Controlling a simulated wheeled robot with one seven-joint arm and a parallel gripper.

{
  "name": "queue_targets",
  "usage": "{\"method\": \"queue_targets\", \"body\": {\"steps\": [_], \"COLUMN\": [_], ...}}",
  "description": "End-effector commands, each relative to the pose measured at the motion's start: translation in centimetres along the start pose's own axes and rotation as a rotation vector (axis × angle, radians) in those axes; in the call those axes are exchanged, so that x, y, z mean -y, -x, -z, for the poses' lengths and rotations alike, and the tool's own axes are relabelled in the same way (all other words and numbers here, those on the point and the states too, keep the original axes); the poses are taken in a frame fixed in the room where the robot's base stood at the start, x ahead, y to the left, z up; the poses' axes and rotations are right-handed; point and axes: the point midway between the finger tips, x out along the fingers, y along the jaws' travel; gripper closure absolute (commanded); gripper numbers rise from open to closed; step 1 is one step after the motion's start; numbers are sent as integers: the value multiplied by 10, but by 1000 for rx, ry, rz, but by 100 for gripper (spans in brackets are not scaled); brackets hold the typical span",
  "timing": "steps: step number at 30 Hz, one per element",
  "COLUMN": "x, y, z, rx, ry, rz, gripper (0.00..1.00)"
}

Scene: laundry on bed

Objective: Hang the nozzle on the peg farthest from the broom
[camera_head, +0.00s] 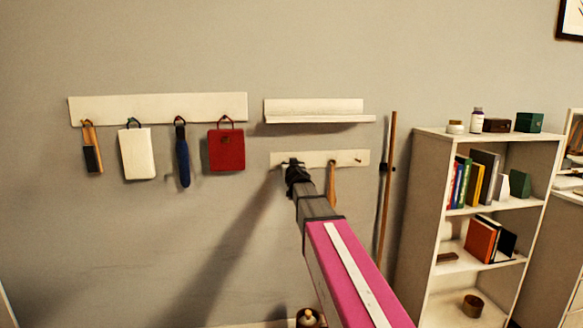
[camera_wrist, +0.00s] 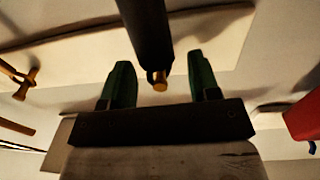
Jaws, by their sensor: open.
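The nozzle, a dark tube (camera_wrist: 147,35), shows in the wrist view between the two green fingers of my gripper (camera_wrist: 163,82), which are open and apart from it. A small copper-coloured round end shows at its near tip; I cannot tell whether it is the peg's end or part of the nozzle. In the head view my gripper (camera_head: 293,166) is at the left end of the short peg rail (camera_head: 312,158) and hides the peg there. A wooden-handled item (camera_head: 332,184) hangs on the middle peg. The right peg (camera_head: 358,160), nearest the broom (camera_head: 387,190), is bare.
A white ledge (camera_head: 318,118) is just above the short rail. A longer rail (camera_head: 160,107) to the left holds a brush, a white pouch, a blue item and a red pouch (camera_head: 226,150). A bookcase (camera_head: 425,190) stands right of the broom.

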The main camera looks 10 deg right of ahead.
Motion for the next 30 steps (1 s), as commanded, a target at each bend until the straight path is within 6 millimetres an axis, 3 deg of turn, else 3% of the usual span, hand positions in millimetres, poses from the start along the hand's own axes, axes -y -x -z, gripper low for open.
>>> {"method": "queue_targets", "body": {"steps": [15,21,23,26,30], "x": [0,-2,-5,-15,-32], "y": [86,105,108,116,143], "z": [0,-7,-19,-58,-140], "rx": [0,16,48,153,391], "ry": [0,0,0,5,17], "rz": [0,-8,-26,-75,-153], "gripper": [44,44,44,44,44]}}
